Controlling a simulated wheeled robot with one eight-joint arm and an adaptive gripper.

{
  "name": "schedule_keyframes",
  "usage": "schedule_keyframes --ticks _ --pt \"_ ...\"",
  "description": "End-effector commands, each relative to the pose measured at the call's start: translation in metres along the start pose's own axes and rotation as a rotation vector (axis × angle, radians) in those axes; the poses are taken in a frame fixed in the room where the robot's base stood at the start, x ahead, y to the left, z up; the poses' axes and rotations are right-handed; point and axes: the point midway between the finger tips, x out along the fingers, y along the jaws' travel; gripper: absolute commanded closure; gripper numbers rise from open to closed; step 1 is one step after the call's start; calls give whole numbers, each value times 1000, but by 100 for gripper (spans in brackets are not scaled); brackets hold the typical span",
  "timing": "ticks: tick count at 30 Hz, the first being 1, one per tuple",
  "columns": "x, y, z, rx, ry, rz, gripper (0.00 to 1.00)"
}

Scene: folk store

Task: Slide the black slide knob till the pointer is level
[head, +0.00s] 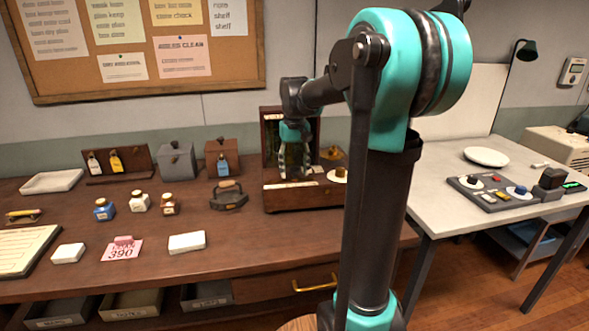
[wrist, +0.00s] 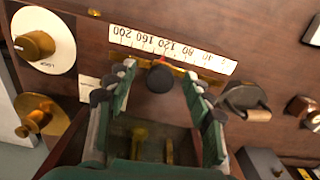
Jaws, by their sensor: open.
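The black slide knob (wrist: 160,78) sits on a brass rail below a white number scale (wrist: 170,50) on the wooden box front, in the wrist view. A small red mark shows at its edge by the scale. My gripper (wrist: 159,76) is open, with one finger on each side of the knob and a gap to each. In the head view my gripper (head: 296,172) points down over the open wooden box (head: 300,200).
A dark iron (head: 229,196) stands left of the box. Bottles and small boxes stand farther left on the table.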

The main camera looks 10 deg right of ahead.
Motion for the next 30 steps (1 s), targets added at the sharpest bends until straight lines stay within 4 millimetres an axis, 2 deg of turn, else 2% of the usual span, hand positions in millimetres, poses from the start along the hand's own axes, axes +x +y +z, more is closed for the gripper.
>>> schedule_keyframes --ticks 5,30 --pt "-6 0 0 0 0 0 48" --pt "-65 0 0 0 0 0 48"
